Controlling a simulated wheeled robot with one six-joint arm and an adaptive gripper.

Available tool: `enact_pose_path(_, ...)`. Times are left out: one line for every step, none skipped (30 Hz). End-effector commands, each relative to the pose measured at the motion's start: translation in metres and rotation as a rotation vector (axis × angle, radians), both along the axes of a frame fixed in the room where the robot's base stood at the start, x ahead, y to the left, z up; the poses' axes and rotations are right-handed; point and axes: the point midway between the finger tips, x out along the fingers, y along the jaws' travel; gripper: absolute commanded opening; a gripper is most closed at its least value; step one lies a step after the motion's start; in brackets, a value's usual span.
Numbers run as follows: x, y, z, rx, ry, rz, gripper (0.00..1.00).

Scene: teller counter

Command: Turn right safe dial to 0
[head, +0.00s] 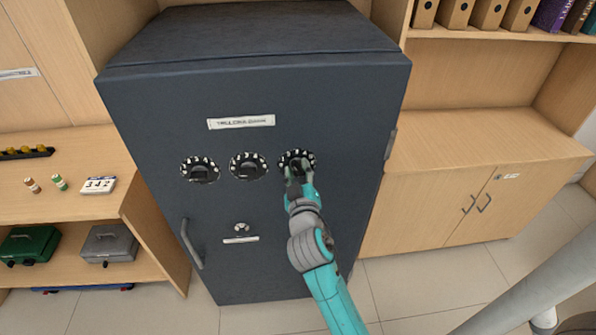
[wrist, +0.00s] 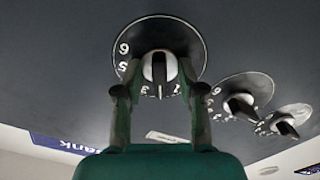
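The right safe dial (head: 297,156) is a round black dial with white numerals on the dark grey safe (head: 150,110). My gripper (head: 297,180) is at its lower part and hides some of it. In the wrist view the dial (wrist: 160,25) has a black-and-silver knob (wrist: 159,66). The fingers of my gripper (wrist: 159,88) stand on both sides of the knob, open, with a narrow gap visible on each side. A white line on the knob points down in that view. The numerals 6 and 5 show at its left; others are partly hidden.
The middle dial (head: 248,166) and left dial (head: 200,169) sit beside it in a row. Below are a small keyhole fitting (head: 241,228) and the door handle (head: 191,244). A wooden cabinet (head: 470,180) stands to the right, and a shelf unit (head: 110,215) to the left.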

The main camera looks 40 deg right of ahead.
Motion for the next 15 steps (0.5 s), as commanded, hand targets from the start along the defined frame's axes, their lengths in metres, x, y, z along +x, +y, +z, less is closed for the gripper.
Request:
enact_pose_path(-0.0001,0.0001,0.0000,0.000,0.000,0.000,0.40)
enact_pose_path(-0.0002,0.0001,0.0000,0.000,0.000,0.000,0.32)
enact_pose_path(-0.0002,0.0001,0.0000,0.000,0.000,0.000,0.22)
enact_pose_path(-0.0001,0.0002,0.0001,0.000,0.000,0.000,0.15)
enact_pose_path(-0.0002,0.0001,0.0000,0.000,0.000,0.000,0.07)
enact_pose_path(-0.0002,0.0002,0.0000,0.000,0.000,0.000,0.00)
enact_pose_path(-0.0002,0.0002,0.0001,0.000,0.000,0.000,0.00)
enact_pose_path(-0.0002,0.0002,0.0001,0.000,0.000,0.000,0.00)
enact_pose_path(-0.0002,0.0002,0.0001,0.000,0.000,0.000,0.00)
enact_pose_path(-0.0002,0.0002,0.0001,0.000,0.000,0.000,0.00)
enact_pose_path(-0.0002,0.0003,0.0000,0.000,0.000,0.000,0.00)
enact_pose_path(-0.0002,0.0003,0.0000,-0.001,0.001,0.000,0.00)
enact_pose_path(-0.0002,0.0003,0.0000,-0.002,0.002,0.000,0.00)
enact_pose_path(-0.0002,0.0003,0.0000,-0.004,0.003,0.000,0.00)
enact_pose_path(-0.0002,0.0003,0.0000,-0.008,0.006,0.000,0.00)
